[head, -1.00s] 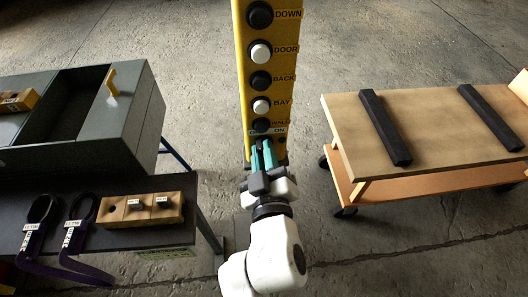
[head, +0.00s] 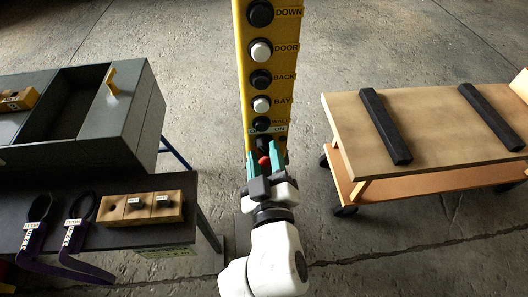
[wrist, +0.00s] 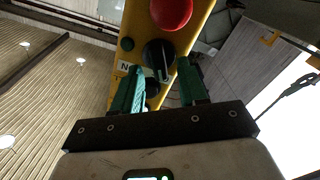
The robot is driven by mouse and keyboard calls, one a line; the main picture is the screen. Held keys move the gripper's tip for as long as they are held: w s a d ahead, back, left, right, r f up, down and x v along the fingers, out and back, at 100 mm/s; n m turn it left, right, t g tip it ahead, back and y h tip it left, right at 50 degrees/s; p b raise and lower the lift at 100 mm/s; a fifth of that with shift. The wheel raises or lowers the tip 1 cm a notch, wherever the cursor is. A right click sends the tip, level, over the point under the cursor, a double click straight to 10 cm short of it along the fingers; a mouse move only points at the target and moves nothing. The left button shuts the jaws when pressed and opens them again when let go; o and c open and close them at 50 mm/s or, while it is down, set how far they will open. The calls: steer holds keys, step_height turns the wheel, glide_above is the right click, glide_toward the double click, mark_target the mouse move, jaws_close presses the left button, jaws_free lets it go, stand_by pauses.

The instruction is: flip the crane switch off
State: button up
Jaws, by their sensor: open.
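The yellow control pendant (head: 243,80) hangs upright in front of me. Near its lower end is a black rotary switch (head: 263,143), with an ON label (head: 280,130) just above and right. I cannot tell for sure which way the knob points. The knob also shows in the wrist view (wrist: 157,53), with a pale line on it. A red button (head: 264,162) sits below the switch; it also shows in the wrist view (wrist: 171,11). My gripper (head: 264,153) is open, its teal fingers on either side of the pendant's lower end. I cannot tell whether they touch the knob.
Several black and white buttons run up the pendant above the switch. A grey drawer unit (head: 130,125) and a dark bench (head: 110,240) with a wooden block (head: 140,208) and two looped tools stand at left. A wooden cart (head: 350,140) with black bars stands at right.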

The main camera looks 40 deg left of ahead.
steer(key=v, duration=0.9)
steer(key=shift+s+d+b, duration=0.2)
steer(key=shift+s+b, duration=0.05)
steer(key=shift+b, duration=0.2)
steer(key=w+d+f+m+g+h, duration=0.1)
steer(key=w+d+f+m+h, duration=0.15)
steer(key=d+f+h, duration=0.4)
steer(key=w+d+f+m+h, duration=0.1)
steer(key=w+d+f+m, duration=0.2)
steer(key=d, duration=0.7)
steer(key=w+d+f+m+g+h, duration=0.15)
steer(key=d+f+m+h, duration=0.25)
steer(key=d, duration=0.5)
steer(key=s+d+f+m+g+h, duration=0.1)
steer(key=s+d+f+m+g, duration=0.2)
steer(key=s+d, duration=0.5)
steer(key=s+d+f+m+g+h, duration=0.1)
steer(key=s+d+f+m+g, duration=0.3)
steer(key=s+d, duration=0.4)
steer(key=shift+s+d+f+g, duration=0.4)
steer(key=shift+d+f+g, duration=0.15)
steer(key=shift+d, duration=0.25)
steer(key=shift+h, duration=0.25)
